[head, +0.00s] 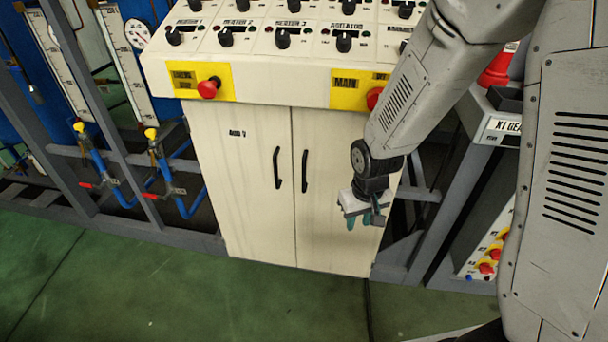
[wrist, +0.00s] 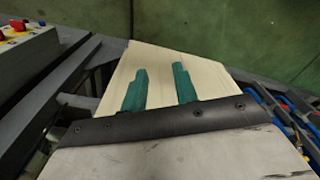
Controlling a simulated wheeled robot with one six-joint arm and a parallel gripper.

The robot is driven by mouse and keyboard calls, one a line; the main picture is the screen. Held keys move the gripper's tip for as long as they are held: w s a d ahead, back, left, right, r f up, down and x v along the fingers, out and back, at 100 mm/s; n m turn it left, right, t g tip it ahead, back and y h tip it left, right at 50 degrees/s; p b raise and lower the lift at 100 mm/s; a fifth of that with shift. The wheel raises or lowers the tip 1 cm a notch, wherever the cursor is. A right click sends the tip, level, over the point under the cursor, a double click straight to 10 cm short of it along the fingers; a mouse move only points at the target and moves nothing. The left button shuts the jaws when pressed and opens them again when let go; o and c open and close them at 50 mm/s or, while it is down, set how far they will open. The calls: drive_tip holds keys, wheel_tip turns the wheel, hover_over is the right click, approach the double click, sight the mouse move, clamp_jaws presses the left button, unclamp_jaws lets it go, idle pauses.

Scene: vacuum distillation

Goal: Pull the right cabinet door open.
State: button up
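The cream cabinet has two doors, both flush with its front in the head view. The right cabinet door (head: 325,240) carries a vertical black handle (head: 305,171) near its left edge. The left door (head: 250,215) has a similar handle (head: 277,167). My gripper (head: 359,222) hangs in front of the right part of the right door, lower than its handle and to the right of it. In the wrist view my gripper (wrist: 159,68) has its two teal fingers apart with nothing between them. A cream panel (wrist: 160,60) lies behind the fingers; no handle shows there.
Above the doors is a control panel (head: 280,40) with black knobs and a red button (head: 208,88) on a yellow plate. Blue pipes (head: 175,190) and grey frames stand left. A grey unit (head: 480,215) with red buttons stands right. The green floor (head: 250,300) in front is clear.

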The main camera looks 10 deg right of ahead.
drive_tip(key=w+a+f+t+y, duration=0.1)
drive_tip(key=w+a+f+t, duration=0.1)
drive_tip(key=w+f, duration=0.35)
drive_tip(key=w+a+f+t, duration=0.2)
drive_tip(key=w+f, duration=0.1)
drive_tip(key=f, duration=0.5)
drive_tip(key=n+t+y, duration=0.1)
drive_tip(key=t+y, duration=0.3)
drive_tip(key=t, duration=0.8)
approach(305, 175)
drive_tip(key=x, duration=1)
drive_tip(key=shift+w+a, duration=0.15)
drive_tip(key=shift+w, duration=0.15)
drive_tip(key=shift+f, duration=0.1)
clamp_jaws()
